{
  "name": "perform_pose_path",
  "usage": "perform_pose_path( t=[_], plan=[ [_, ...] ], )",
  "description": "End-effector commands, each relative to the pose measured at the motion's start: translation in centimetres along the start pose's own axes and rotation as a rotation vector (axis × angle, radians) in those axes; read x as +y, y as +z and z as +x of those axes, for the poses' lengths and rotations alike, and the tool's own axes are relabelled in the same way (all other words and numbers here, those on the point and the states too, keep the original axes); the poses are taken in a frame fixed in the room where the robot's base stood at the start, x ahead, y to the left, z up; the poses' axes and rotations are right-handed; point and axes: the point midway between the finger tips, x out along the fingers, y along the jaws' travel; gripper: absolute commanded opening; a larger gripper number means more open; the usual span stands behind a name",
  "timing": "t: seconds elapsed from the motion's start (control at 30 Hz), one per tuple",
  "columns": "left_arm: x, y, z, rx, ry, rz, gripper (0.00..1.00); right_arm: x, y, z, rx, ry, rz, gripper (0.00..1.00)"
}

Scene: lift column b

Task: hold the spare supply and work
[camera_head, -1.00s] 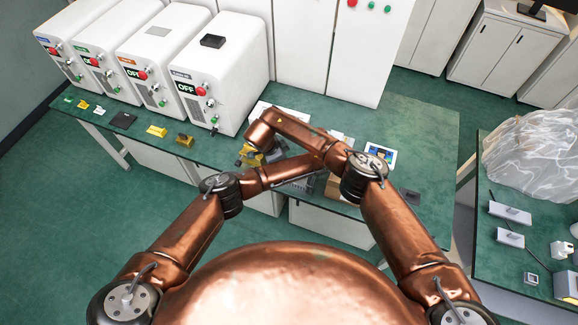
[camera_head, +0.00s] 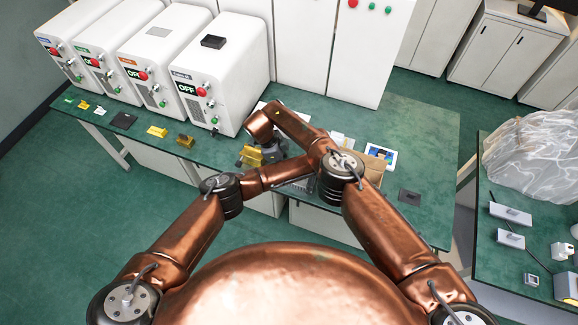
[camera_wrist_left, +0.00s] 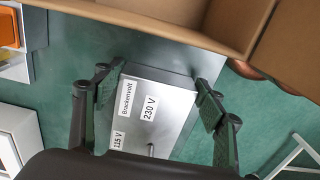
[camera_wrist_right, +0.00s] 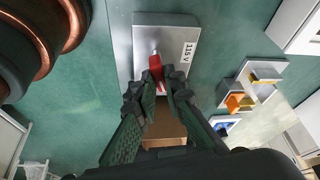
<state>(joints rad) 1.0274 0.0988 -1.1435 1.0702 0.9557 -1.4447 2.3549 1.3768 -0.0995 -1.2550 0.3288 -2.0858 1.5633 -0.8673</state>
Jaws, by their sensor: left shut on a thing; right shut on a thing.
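A grey metal supply (camera_wrist_left: 175,115) with labels "Brackenvolt", "230 V" and "115 V" lies between the fingers of my left gripper (camera_wrist_left: 155,82), shut on it. In the right wrist view a grey supply face (camera_wrist_right: 150,30) shows a "115 V" label. My right gripper (camera_wrist_right: 154,86) is shut on a small red tool (camera_wrist_right: 156,68). Its thin tip points at the face; whether it touches cannot be told. In the head view my crossed arms hide most of both grippers and the held things.
An open cardboard box (camera_wrist_left: 185,12) stands close beside the held supply. White cabinets (camera_head: 222,75) marked "OFF" line the back of the green bench (camera_head: 425,130). Small yellow blocks (camera_head: 157,131) lie in front of them. A tablet (camera_head: 380,153) and dark plate (camera_head: 409,197) lie right.

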Motion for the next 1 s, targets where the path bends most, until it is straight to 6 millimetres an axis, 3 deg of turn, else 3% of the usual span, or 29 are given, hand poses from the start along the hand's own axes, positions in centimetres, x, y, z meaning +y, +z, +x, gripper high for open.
perform_pose_path(
  t=[0.17,0.2,0.43,0.77,1.0],
  plan=[
    [0.0,0.1,0.0,-0.002,0.000,-0.001,0.34,-0.1,0.0,-0.1,-0.001,-0.002,0.001,0.00],
    [0.0,0.1,0.0,-0.002,0.000,-0.001,0.34,-0.1,0.0,-0.1,-0.001,-0.002,0.001,0.12],
    [0.0,0.1,0.0,-0.002,0.000,-0.001,0.34,0.0,0.0,0.0,0.000,-0.001,0.000,0.28],
    [0.0,0.1,0.0,-0.002,0.000,0.000,0.34,-0.1,0.0,-0.4,0.000,-0.002,-0.001,0.28],
    [0.0,0.1,0.0,-0.002,0.000,0.000,0.34,-0.1,0.0,-4.1,0.000,-0.005,-0.001,0.28]
  ],
)
